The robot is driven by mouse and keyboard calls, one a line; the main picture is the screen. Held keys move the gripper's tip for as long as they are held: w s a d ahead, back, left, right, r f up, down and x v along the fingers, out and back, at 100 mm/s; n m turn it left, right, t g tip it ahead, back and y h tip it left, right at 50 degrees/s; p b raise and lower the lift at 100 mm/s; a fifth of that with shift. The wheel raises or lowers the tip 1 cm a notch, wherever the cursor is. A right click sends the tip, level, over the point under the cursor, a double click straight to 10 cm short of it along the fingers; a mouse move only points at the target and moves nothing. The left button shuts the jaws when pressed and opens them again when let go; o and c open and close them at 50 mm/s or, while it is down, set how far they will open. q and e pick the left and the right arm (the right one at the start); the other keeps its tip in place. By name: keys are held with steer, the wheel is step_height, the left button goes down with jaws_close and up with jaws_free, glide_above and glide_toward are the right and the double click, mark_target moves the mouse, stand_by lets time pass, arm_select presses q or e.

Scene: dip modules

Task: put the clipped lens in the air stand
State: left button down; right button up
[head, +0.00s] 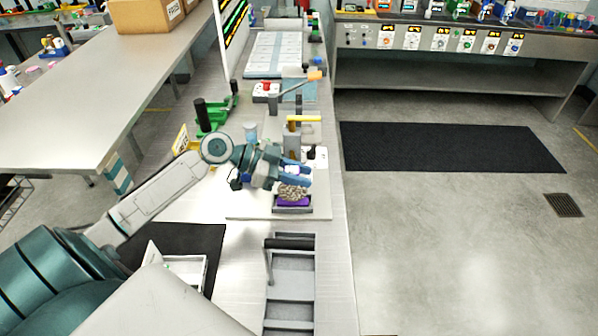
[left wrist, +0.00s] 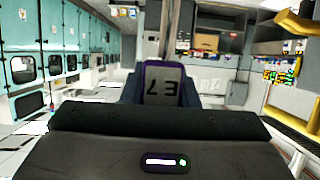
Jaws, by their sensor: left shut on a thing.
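My left gripper (head: 300,178) is above the workbench, shut on a small purple-edged piece. In the left wrist view this piece, likely the clipped lens (left wrist: 164,84), stands between the fingers with a grey face and dark characters that appear upside down. In the head view the fingers hide most of it. Just below the gripper is a low purple-lined tray (head: 292,203) with grey grainy contents; I cannot tell whether the held piece touches it. I cannot tell for certain which fixture is the air stand. My right gripper is not in view.
Behind the gripper stands a fixture with a yellow top bar (head: 304,118). A green fixture with black posts (head: 208,118) is to its left. A grey rack with a dark handle (head: 290,275) lies nearer. A black mat (head: 190,245) covers the bench at front left.

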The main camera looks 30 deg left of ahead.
arm_select(q)
steer(key=shift+f, duration=0.4)
steer(key=shift+f, duration=0.1)
steer(key=c, duration=1.1)
jaws_free()
